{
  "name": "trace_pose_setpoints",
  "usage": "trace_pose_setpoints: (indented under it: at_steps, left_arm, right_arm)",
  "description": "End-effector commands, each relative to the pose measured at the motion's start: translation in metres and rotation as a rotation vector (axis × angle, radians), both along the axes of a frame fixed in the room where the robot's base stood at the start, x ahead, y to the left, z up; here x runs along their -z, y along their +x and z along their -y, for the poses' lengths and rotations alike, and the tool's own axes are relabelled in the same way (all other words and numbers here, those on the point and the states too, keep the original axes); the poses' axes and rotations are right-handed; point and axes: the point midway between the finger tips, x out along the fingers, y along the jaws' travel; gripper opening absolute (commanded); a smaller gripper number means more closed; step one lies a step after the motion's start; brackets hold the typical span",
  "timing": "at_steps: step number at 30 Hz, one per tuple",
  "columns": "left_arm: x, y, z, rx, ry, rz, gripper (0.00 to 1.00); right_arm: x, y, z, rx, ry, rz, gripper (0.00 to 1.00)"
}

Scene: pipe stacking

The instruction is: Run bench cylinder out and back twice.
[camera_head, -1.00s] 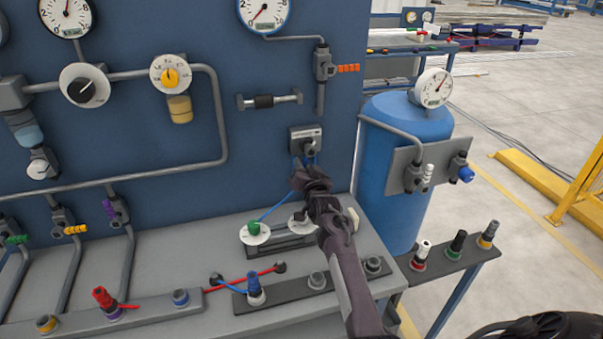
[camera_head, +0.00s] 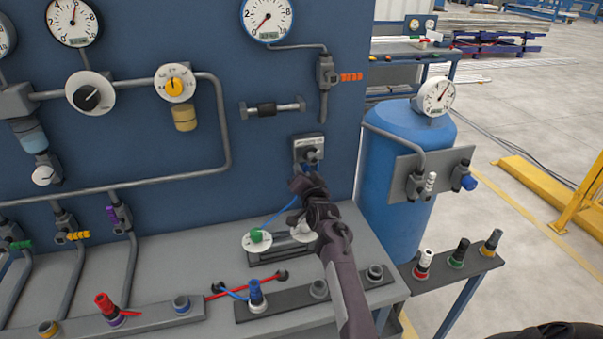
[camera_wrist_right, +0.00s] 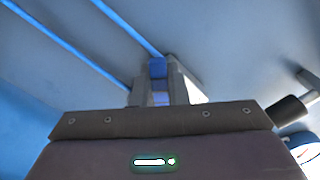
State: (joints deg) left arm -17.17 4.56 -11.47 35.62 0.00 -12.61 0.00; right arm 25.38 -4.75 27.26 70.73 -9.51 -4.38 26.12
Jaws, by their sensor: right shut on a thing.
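My right gripper (camera_head: 306,176) is at the panel, just below a small grey valve block (camera_head: 309,148) with a pale label plate. In the right wrist view its fingers (camera_wrist_right: 157,88) are closed on a small blue lever (camera_wrist_right: 157,68). In the head view the gripper mostly hides this lever. On the bench below lies a dark grey bar-shaped unit (camera_head: 283,254), with a white dial with a green knob (camera_head: 257,240) and a second white dial (camera_head: 302,228) partly behind my arm. A thin blue hose (camera_head: 281,213) runs from the green knob up toward the gripper. My left gripper is out of view.
A blue tank (camera_head: 401,150) with a gauge (camera_head: 436,96) stands right of the panel. A dark strip with coloured connectors (camera_head: 457,261) is beside the bench. A hose rail (camera_head: 317,297) lies along the bench front. Pipes and gauges cover the panel at left.

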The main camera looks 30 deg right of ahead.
Motion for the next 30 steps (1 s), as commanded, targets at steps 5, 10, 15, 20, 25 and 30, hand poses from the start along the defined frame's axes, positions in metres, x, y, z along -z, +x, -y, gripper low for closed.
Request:
trace_pose_setpoints:
  at_steps: [5, 10, 15, 20, 25, 30]
  left_arm:
    - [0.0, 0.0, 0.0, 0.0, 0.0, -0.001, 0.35]
    - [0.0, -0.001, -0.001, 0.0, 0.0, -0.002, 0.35]
    - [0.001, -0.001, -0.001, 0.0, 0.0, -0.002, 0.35]
    - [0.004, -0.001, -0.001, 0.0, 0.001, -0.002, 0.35]
    - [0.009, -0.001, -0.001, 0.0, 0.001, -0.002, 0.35]
    - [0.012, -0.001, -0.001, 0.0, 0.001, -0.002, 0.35]
  right_arm:
    - [0.0, 0.0, 0.0, 0.0, 0.003, 0.001, 0.34]
    - [0.0, 0.0, 0.0, 0.0, 0.002, 0.0, 0.35]
    - [0.0, -0.002, -0.001, 0.001, 0.001, 0.001, 0.35]
    - [0.002, -0.017, -0.004, 0.001, 0.001, 0.0, 0.35]
    - [0.003, -0.043, -0.011, 0.001, 0.002, 0.0, 0.35]
    - [0.003, -0.064, -0.016, -0.001, 0.002, 0.0, 0.35]
